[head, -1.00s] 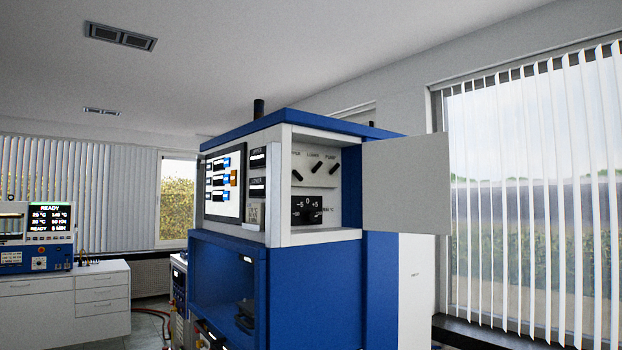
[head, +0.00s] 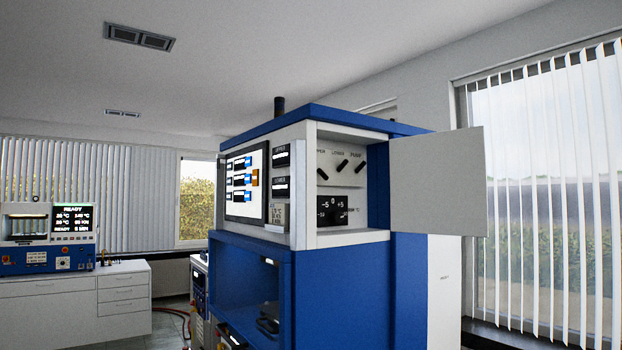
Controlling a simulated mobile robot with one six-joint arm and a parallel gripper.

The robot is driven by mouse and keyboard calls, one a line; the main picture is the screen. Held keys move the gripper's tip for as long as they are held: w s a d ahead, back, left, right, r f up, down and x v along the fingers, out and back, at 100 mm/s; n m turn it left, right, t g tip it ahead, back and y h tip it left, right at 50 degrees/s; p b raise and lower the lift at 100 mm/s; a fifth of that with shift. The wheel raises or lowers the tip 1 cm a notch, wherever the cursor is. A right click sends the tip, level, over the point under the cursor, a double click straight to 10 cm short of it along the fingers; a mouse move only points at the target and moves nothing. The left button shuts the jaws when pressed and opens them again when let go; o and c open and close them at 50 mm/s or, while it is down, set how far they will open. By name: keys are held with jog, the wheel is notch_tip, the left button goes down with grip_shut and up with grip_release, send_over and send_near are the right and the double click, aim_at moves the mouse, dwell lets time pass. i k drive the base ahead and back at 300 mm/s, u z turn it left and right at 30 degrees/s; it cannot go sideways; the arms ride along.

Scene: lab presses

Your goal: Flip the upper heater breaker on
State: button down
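The upper heater breaker (head: 322,174) is a small dark switch at the left of a row of three inside the open side compartment of the blue and white press (head: 300,243). Its label is partly cut off by the compartment's front wall. The lower breaker (head: 342,166) and pump breaker (head: 360,167) are beside it, both slanted up to the right. The upper breaker's lever slants the other way, down to the right. A black dial plate (head: 332,210) sits below them. My gripper is not in view.
The compartment's grey door (head: 437,182) stands open to the right. The press's front has a lit screen (head: 245,183). Another press (head: 48,238) stands on a white cabinet (head: 75,305) at the far left. A window with blinds (head: 545,190) is at the right.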

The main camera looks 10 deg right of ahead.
aim_at(320, 171)
jog(key=u, duration=0.05)
jog(key=i, duration=1.45)
jog(key=z, duration=0.1)
